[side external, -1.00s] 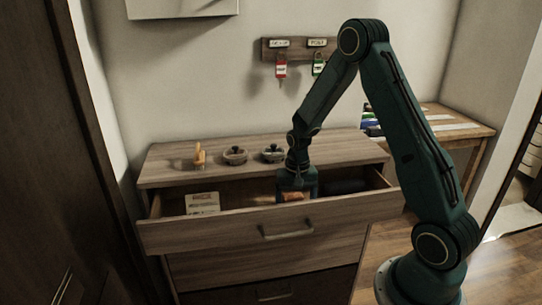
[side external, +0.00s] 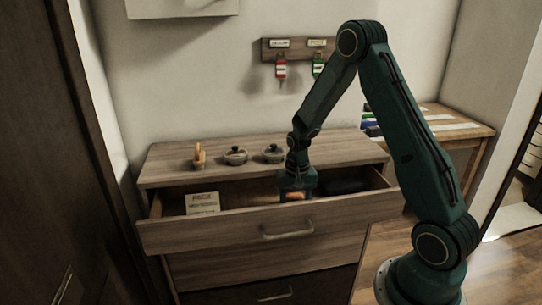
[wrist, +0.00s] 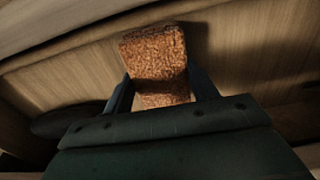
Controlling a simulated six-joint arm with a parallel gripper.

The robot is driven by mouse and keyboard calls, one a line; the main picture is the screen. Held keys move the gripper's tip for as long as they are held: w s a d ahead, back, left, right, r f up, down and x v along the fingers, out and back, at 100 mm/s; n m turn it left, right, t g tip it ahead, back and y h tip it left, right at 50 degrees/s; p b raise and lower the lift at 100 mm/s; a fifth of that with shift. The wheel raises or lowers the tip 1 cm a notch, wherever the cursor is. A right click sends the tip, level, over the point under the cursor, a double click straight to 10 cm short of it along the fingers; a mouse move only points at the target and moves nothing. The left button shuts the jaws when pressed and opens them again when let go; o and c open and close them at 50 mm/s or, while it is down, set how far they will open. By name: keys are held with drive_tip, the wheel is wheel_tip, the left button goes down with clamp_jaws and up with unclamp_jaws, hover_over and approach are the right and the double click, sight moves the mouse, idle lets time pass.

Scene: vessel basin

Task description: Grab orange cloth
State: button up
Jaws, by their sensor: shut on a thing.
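The orange cloth (wrist: 155,55) is a folded, textured orange-brown block in the wrist view, standing out between the two fingers of my gripper (wrist: 162,95). My gripper is shut on it, with a finger on each side. In the side external view my gripper (side external: 296,192) reaches down into the open top drawer (side external: 190,233), and a small part of the cloth (side external: 295,196) shows between the fingers. The drawer front hides the lower part of the cloth there, so I cannot tell whether it touches the drawer floor.
A white printed card (side external: 202,202) lies at the drawer's left. A dark item (side external: 346,186) lies right of my gripper. On the dresser top (side external: 330,145) stand a tan figure (side external: 198,156) and two small lidded bowls (side external: 236,156). Keys hang on a wall rack (side external: 299,48).

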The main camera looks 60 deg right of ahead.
drive_tip(key=shift+r, duration=0.15)
wheel_tip(320, 180, up, 20)
idle(0.8)
drive_tip(key=shift+d, duration=0.15)
idle(0.4)
